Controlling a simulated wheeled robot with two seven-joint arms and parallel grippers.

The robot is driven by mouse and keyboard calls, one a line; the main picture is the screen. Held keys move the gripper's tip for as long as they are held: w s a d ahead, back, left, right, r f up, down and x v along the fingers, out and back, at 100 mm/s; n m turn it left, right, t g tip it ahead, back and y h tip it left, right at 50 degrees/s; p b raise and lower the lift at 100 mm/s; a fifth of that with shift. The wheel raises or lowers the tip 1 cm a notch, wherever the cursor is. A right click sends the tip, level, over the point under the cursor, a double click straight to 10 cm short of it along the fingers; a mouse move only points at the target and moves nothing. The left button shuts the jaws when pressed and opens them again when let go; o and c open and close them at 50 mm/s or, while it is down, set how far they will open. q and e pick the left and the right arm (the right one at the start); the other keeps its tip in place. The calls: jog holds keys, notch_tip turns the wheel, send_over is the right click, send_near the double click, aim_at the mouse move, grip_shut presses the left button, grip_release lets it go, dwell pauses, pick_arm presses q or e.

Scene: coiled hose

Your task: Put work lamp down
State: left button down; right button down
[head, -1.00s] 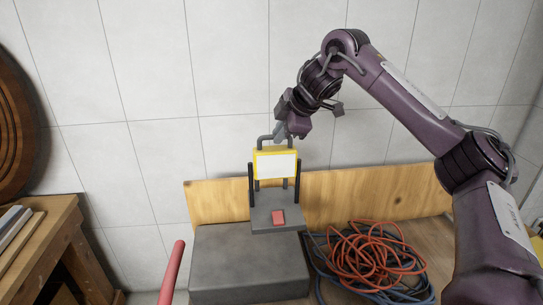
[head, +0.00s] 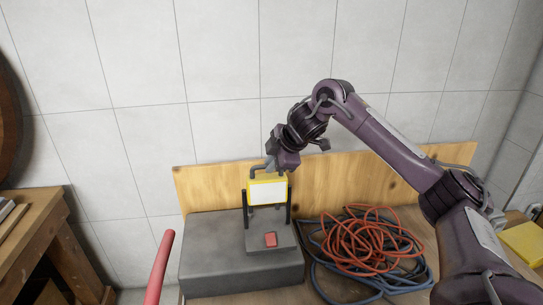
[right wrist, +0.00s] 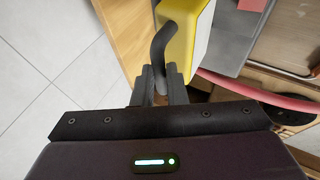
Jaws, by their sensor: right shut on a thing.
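My right gripper (head: 271,168) is shut on the lamp's dark handle at the top. In the right wrist view the fingers (right wrist: 160,92) close around the handle (right wrist: 161,50), beside the yellow housing (right wrist: 190,25). My left gripper is not in view.
Coiled orange hose (head: 345,240) and blue hose (head: 405,285) lie right of the grey box. A wooden board (head: 345,183) stands behind, against the tiled wall. A red pole (head: 160,265) rises in front at left. A wooden bench (head: 45,235) stands far left, a yellow object (head: 524,243) far right.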

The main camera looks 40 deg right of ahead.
aim_at(268, 177)
jog(key=shift+w+f, duration=0.1)
jog(key=shift+f, duration=1.35)
jog(key=c, duration=1.9)
grip_release()
jog(key=shift+f, duration=0.3)
jog(key=o, duration=0.4)
jog(key=shift+s+a+r, duration=0.1)
jog(key=shift+s+a, duration=0.05)
jog(key=shift+s, duration=0.05)
jog(key=shift+o, duration=0.2)
jog(key=shift+r, duration=0.15)
